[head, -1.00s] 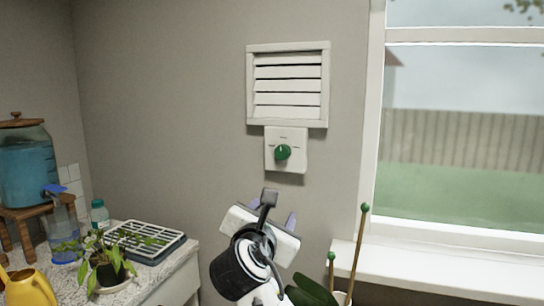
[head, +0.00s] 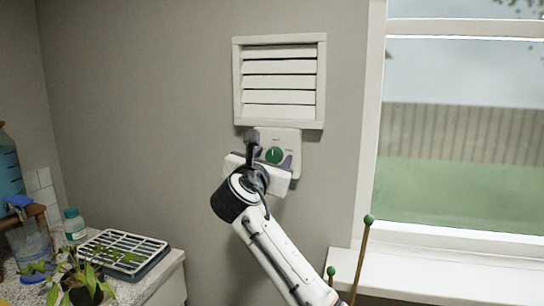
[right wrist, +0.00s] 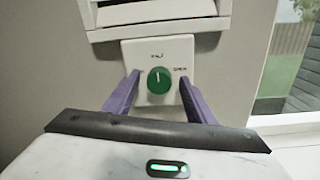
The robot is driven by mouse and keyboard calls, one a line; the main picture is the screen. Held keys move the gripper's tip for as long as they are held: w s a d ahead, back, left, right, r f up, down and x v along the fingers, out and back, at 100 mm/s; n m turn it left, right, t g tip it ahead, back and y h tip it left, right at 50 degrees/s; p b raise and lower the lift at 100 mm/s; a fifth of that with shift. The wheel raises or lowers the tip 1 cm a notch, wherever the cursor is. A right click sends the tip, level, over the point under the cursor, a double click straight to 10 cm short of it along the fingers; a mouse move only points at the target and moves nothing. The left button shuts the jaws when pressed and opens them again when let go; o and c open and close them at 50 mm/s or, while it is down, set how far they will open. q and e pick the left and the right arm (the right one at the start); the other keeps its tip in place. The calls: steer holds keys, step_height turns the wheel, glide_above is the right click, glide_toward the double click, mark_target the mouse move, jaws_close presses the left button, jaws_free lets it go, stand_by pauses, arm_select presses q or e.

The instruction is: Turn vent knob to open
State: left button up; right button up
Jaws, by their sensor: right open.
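The green vent knob (head: 274,155) sits on a white plate on the wall, below the white louvred vent (head: 279,82). In the right wrist view the knob (right wrist: 159,81) has a pale pointer line standing nearly upright, and the word OPEN is at the plate's right. My right gripper (head: 272,158) is in front of the plate. Its purple fingers (right wrist: 160,92) are open, one on each side of the knob and apart from it. The vent's slats look tilted with narrow dark gaps. My left gripper is not in view.
A window with a white sill (head: 440,285) is at the right. A counter at the lower left holds a rack tray (head: 122,252), a potted plant (head: 85,285), a small bottle (head: 74,226) and a water dispenser.

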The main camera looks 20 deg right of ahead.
steer(key=shift+w+d, duration=0.15)
steer(key=shift+w, duration=0.05)
steer(key=c, duration=1)
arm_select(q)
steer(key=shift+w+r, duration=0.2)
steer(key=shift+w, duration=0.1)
arm_select(e)
steer(key=shift+c, duration=0.2)
